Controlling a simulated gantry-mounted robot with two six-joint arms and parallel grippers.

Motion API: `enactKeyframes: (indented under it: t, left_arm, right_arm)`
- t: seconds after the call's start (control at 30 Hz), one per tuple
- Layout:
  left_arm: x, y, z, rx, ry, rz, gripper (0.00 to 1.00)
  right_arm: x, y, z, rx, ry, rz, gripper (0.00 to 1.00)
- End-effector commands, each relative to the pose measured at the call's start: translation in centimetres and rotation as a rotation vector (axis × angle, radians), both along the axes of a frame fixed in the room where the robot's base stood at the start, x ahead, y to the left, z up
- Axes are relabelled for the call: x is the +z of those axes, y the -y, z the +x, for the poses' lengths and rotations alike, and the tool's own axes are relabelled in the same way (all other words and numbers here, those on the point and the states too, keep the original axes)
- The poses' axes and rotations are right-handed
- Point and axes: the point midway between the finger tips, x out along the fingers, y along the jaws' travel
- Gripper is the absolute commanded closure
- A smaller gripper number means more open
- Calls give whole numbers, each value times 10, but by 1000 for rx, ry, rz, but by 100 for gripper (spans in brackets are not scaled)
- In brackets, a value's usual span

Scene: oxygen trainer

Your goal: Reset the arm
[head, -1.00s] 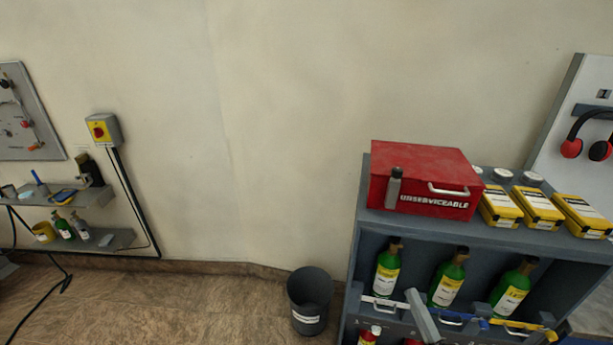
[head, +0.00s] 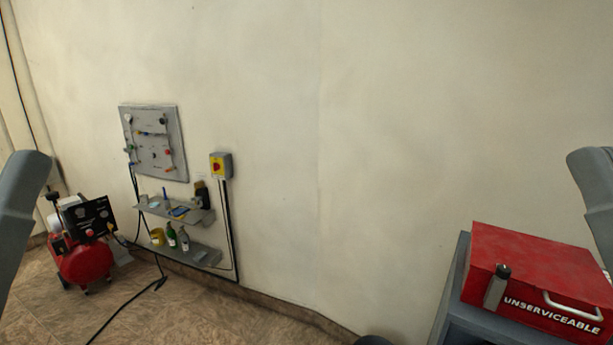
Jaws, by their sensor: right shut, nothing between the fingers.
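A wall panel (head: 154,142), shelves (head: 180,212), switch (head: 221,166) and red compressor (head: 84,262) are at left. The wall between is bare.

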Motion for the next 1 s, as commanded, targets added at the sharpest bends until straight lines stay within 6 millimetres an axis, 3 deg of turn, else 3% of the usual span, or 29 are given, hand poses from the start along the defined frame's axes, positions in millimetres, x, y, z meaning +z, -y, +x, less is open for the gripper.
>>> enactKeyframes:
  t: [0.03,0.17,0.3,0.43,0.6,1.0]
  left_arm:
    - [41,0,0,0,-1,0,50]
    - [99,0,0,0,-2,0,50]
    - [169,0,0,0,-2,0,50]
    - [218,0,0,0,-1,0,50]
    - [243,0,1,0,-2,0,50]
    - [239,0,1,0,-3,0,50]
  right_arm:
    - [41,0,0,-1,-1,0,100]
    - [99,1,1,-4,-2,-1,100]
    - [169,1,1,-6,-2,-1,100]
    - [217,1,1,-6,-3,-2,100]
    - [242,1,2,-6,-3,-2,100]
    - [239,1,1,-8,-2,-2,100]
